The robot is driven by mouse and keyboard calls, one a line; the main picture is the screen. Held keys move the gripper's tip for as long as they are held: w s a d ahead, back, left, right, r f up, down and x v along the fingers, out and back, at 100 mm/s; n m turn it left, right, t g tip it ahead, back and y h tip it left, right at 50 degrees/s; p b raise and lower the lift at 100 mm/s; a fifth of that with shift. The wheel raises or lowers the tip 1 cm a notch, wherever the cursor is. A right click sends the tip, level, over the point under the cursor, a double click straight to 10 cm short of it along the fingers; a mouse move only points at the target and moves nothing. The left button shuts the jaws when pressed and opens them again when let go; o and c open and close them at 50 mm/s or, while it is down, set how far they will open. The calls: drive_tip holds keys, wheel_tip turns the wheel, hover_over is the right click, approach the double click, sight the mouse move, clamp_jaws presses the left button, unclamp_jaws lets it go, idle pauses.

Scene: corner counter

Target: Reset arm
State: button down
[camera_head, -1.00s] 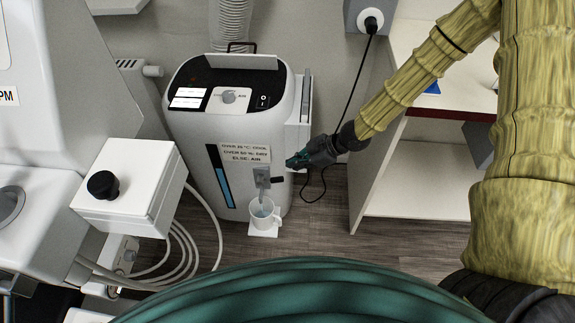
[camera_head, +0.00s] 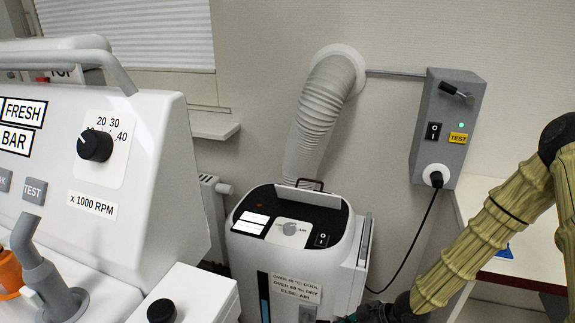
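My arm, covered in a yellow-tan sleeve, comes in from the right side of the head view and bends down to the left. My gripper (camera_head: 366,315) is at the bottom edge, partly cut off, in front of the lower right of the white portable air unit (camera_head: 330,260). Its fingertips are barely visible, so I cannot tell whether it is open or shut. The unit's top panel has a grey knob (camera_head: 290,228) and a black switch (camera_head: 321,239).
A white machine (camera_head: 160,130) with an rpm dial fills the left. A grey wall box (camera_head: 447,120) with a plug and cable hangs above the white counter (camera_head: 520,240) at right. A ribbed hose (camera_head: 318,115) runs from the unit to the wall.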

drive_tip(key=s+a+f+m+g+h+p, duration=0.1)
drive_tip(key=s+f+m, duration=0.25)
drive_tip(key=s, duration=0.35)
drive_tip(key=s+f+m+h, duration=0.2)
drive_tip(key=s+m, duration=0.2)
drive_tip(key=s, duration=0.2)
drive_tip(key=s+d+f+m+g+h+p, duration=0.1)
drive_tip(key=s+d+m+h, duration=0.1)
drive_tip(key=s, duration=0.5)
drive_tip(key=s+d+f+m+g+h, duration=0.1)
drive_tip(key=s+d+m+h, duration=0.2)
drive_tip(key=s, duration=0.5)
drive_tip(key=shift+d+m+p, duration=0.35)
drive_tip(key=shift+d+m, duration=0.2)
drive_tip(key=shift+d, duration=0.25)
